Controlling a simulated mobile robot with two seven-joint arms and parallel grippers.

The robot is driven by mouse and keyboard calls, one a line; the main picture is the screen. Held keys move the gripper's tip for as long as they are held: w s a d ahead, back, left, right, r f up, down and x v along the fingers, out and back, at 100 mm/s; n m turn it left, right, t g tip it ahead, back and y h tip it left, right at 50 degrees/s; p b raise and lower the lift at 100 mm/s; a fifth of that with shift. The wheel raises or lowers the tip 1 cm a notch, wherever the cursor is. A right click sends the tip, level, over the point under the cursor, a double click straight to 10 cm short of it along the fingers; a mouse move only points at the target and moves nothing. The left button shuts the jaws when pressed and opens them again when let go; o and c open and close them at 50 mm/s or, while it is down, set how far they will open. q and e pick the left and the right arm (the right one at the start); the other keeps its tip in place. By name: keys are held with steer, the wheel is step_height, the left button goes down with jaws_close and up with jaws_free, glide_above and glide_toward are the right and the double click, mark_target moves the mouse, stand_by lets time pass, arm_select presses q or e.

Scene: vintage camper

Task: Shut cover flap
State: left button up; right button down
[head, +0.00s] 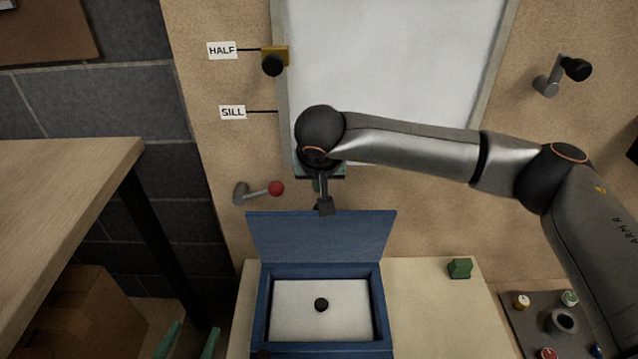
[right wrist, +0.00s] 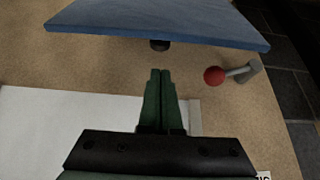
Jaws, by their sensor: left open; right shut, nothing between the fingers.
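The blue cover flap (head: 320,238) stands raised, hinged at the back of a blue box (head: 376,305), so the box is open. In the right wrist view the flap (right wrist: 165,20) crosses the top, with a dark knob (right wrist: 160,45) at its underside edge. My right gripper (head: 317,186) is behind and above the flap's top edge, mostly hidden by its own wrist. Its green fingers (right wrist: 160,75) are shut and empty, pointing towards the flap with a visible gap. My left gripper (head: 188,340) is open and empty at the bottom edge, left of the box.
A lever with a red ball (head: 275,188) is on the wall left of the flap. A white panel (head: 400,70) is behind my right arm. A green block (head: 460,268) sits right of the box. A wooden table (head: 60,190) stands at the left.

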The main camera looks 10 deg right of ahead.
steer(key=x, duration=0.5)
steer(key=shift+w+f+b, duration=0.2)
steer(key=shift+f+b, duration=0.15)
steer(key=shift+b, duration=0.05)
steer(key=shift+w+f, duration=0.2)
steer(key=shift+f, duration=0.2)
arm_select(q)
step_height(320, 180, up, 6)
steer(key=w+m+t+h, duration=0.1)
steer(key=t, duration=0.1)
steer(key=shift+w+r+t, duration=0.15)
steer(key=shift+r+t, duration=0.05)
steer(key=shift+t, duration=0.1)
arm_select(e)
steer(key=shift+s, duration=0.1)
